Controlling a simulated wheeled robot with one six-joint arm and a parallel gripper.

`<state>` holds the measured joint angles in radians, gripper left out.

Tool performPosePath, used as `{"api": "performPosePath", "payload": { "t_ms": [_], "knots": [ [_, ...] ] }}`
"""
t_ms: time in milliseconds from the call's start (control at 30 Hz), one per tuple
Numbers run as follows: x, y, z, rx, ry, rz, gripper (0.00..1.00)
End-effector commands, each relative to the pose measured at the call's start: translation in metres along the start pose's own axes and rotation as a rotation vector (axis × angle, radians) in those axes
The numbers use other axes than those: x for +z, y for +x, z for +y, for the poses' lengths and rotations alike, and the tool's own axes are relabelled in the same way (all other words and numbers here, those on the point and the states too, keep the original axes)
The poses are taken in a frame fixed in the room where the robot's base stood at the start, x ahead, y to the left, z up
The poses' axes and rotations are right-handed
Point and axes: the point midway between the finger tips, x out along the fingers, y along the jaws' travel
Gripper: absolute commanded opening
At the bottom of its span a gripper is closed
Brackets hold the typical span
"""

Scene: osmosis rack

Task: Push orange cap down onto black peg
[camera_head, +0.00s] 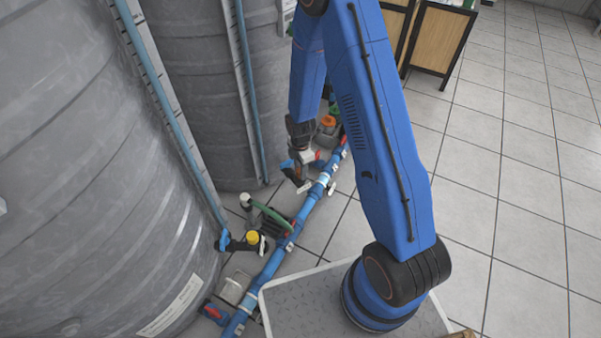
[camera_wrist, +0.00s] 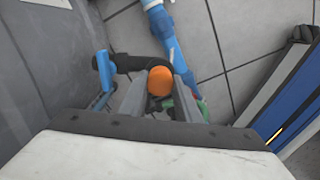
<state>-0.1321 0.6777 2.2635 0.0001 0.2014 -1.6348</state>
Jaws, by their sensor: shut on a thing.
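The orange cap (camera_wrist: 160,82) sits between the two grey fingers of my gripper (camera_wrist: 159,92) in the wrist view. My gripper is shut on it. A black pipe piece (camera_wrist: 135,63) runs right beside the cap. The black peg cannot be made out under the cap, so I cannot tell how far the cap sits on it. In the head view my gripper (camera_head: 306,158) points down near a black fitting (camera_head: 291,174) by the blue pipe. The held cap is not clear there.
Large grey tanks (camera_head: 215,90) stand close on the left. A blue pipe (camera_head: 309,204) with valves runs along the floor. A yellow cap (camera_head: 253,237) sits on a nearer fitting. An orange-topped part (camera_head: 327,121) shows behind my wrist. The tiled floor (camera_head: 520,190) on the right is clear.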

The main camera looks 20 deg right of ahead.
Motion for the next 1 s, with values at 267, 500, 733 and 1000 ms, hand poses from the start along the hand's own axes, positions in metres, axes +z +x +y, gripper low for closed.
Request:
{"api": "performPosePath", "payload": {
  "t_ms": [267, 500, 733, 1000],
  "knots": [
    [0.000, -0.045, 0.001, 0.005, 0.000, 0.000, 0.10],
    [0.000, -0.075, 0.001, 0.003, 0.000, 0.000, 0.10],
    [0.000, -0.085, 0.000, 0.001, 0.000, 0.000, 0.10],
    [0.000, -0.086, 0.000, 0.001, 0.000, 0.000, 0.10]
  ]
}}
